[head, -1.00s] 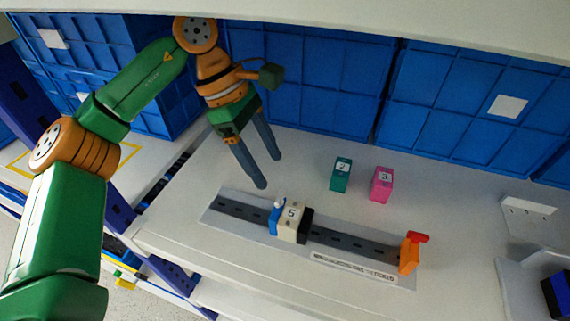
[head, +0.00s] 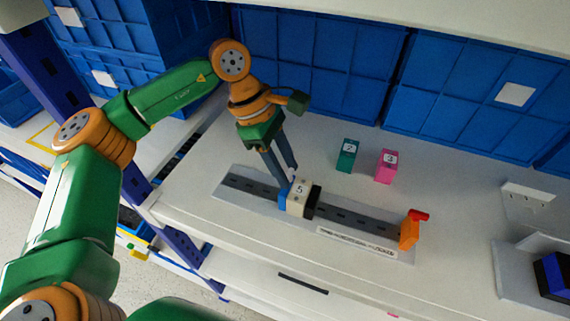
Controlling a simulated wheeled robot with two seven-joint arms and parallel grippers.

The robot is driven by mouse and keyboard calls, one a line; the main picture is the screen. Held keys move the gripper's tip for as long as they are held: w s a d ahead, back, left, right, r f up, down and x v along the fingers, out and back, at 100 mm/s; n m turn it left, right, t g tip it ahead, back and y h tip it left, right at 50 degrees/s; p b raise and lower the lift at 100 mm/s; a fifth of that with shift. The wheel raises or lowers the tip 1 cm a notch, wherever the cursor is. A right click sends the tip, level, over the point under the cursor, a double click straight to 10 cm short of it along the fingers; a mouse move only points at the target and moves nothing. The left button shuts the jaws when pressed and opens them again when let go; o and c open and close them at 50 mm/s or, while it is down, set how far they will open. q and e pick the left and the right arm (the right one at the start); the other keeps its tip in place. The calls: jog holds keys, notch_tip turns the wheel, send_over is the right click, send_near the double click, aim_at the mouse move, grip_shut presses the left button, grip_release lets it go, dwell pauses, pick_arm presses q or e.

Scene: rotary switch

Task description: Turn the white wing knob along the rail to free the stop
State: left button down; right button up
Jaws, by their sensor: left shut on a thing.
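A dark slotted rail (head: 352,217) lies on a pale plate on the shelf. A cream block (head: 298,197) marked 5 sits on the rail, with a black part at its right side. The blue stop (head: 282,199) is against the block's left side. My left gripper (head: 289,177) points down at the top of the stop, its fingers closed around the white wing knob. The knob is hidden by the fingers, so its angle cannot be read. My right gripper is not in view.
A teal block (head: 347,156) marked 2 and a pink block (head: 386,166) marked 3 stand behind the rail. An orange post (head: 409,232) with a red top is at the rail's right end. Blue crates (head: 320,65) line the back. A white label strip (head: 356,243) lies in front.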

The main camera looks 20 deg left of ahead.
pick_arm(q)
jog(key=shift+f+n+t+b, duration=0.15)
jog(key=shift+n+t+b, duration=0.15)
jog(key=shift+n+b, duration=0.55)
jog(key=n+t+b, duration=0.1)
jog(key=n+b, duration=0.1)
jog(key=shift+s+f+b, duration=0.1)
jog(key=shift+b, duration=0.3)
jog(key=n+b, duration=0.2)
jog(key=n+t+b, duration=0.1)
jog(key=n, duration=0.1)
jog(key=shift+s+d+n+t+y+b, duration=0.1)
jog(key=shift+s+n+t+y+b, duration=0.05)
jog(key=shift+n+t+y+b, duration=0.2)
jog(key=n+y+b, duration=0.1)
jog(key=n, duration=0.1)
jog(key=n+t+y+b, duration=0.1)
jog(key=n+b, duration=0.1)
jog(key=n, duration=0.1)
jog(key=shift+s+d, duration=0.1)
jog(key=shift+d, duration=0.1)
jog(key=shift+d+r+n+t+y+b, duration=0.15)
jog(key=shift+n+y+b, duration=0.3)
jog(key=shift+n, duration=0.7)
jog(key=shift+a+r+n+t+y+b, duration=0.15)
jog(key=shift+n+y+b, duration=0.25)
jog(key=shift+n, duration=0.75)
jog(key=shift+d, duration=0.1)
jog(key=shift+c, duration=2.2)
grip_release()
